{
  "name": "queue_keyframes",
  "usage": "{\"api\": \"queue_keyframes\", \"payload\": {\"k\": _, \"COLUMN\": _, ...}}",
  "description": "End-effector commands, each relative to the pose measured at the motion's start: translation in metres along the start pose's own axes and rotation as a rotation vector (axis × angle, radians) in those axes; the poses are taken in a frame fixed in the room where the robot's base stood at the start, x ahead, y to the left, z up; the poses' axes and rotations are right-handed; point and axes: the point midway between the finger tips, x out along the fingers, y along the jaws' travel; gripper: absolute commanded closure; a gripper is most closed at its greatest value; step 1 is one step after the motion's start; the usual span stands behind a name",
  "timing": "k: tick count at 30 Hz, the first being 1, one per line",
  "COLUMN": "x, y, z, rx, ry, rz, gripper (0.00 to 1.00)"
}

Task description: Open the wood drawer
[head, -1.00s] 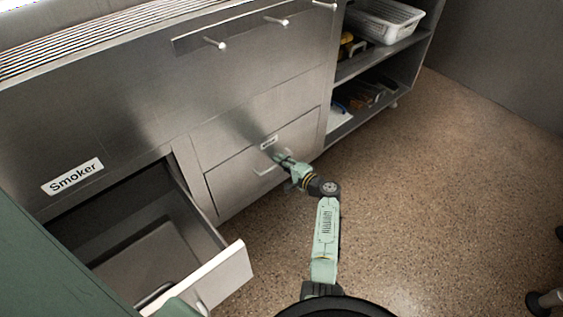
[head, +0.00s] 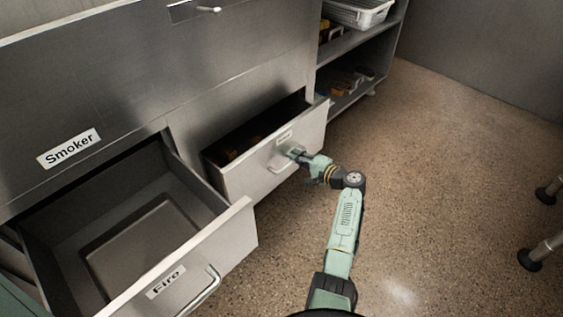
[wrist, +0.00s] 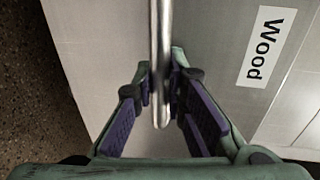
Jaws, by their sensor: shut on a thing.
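The wood drawer (head: 262,165) is a metal drawer, pulled partway out, with dark contents showing inside in the head view. In the wrist view its front (wrist: 215,40) carries a "Wood" label (wrist: 267,47). Its bar handle (wrist: 160,60) runs down between the finger pads. My gripper (head: 299,156) is at the handle in the head view. In the wrist view my gripper (wrist: 159,95) is shut on the handle, with purple pads on either side of it.
Shelves with a white basket (head: 357,12) are at the back right. Speckled floor (head: 440,170) is clear to the right, with metal legs (head: 540,250) at the far right.

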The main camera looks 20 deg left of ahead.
Motion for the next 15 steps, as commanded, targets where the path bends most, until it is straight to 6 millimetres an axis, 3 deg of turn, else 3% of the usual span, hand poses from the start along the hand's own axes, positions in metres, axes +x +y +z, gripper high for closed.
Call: {"api": "queue_keyframes", "payload": {"k": 15, "x": -0.129, "y": 0.026, "z": -0.008, "rx": 0.002, "ry": -0.001, "rz": 0.001, "gripper": 1.00}}
